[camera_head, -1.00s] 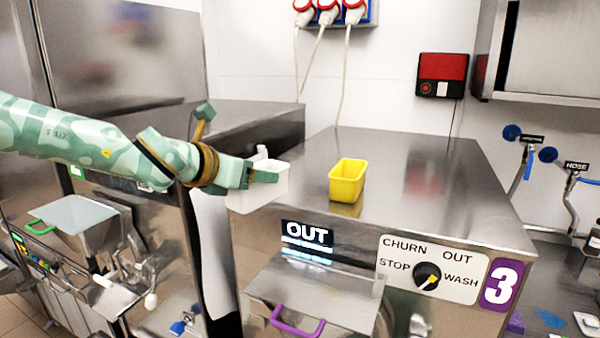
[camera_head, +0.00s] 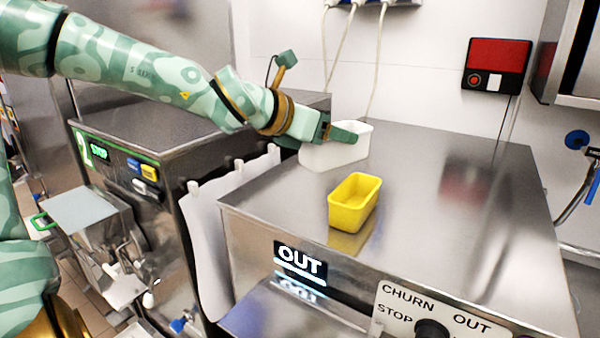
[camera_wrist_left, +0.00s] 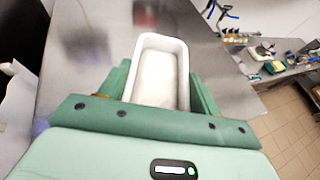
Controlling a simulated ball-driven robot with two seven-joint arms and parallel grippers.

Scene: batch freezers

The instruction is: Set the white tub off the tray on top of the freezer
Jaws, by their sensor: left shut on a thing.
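The white tub (camera_head: 338,154) is in my left gripper (camera_head: 335,132), with the fingers along its sides. It is upright over the back left part of the steel freezer top (camera_head: 440,200). I cannot tell whether its base touches the metal. In the left wrist view the tub (camera_wrist_left: 158,75) sits between the two green fingers and looks empty. I see no tray under it. My right gripper is not in view.
A yellow tub (camera_head: 354,203) stands on the freezer top, in front of the white tub. The top's right side is clear. A second freezer (camera_head: 130,160) stands to the left, across a gap. A red wall box (camera_head: 497,66) hangs behind.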

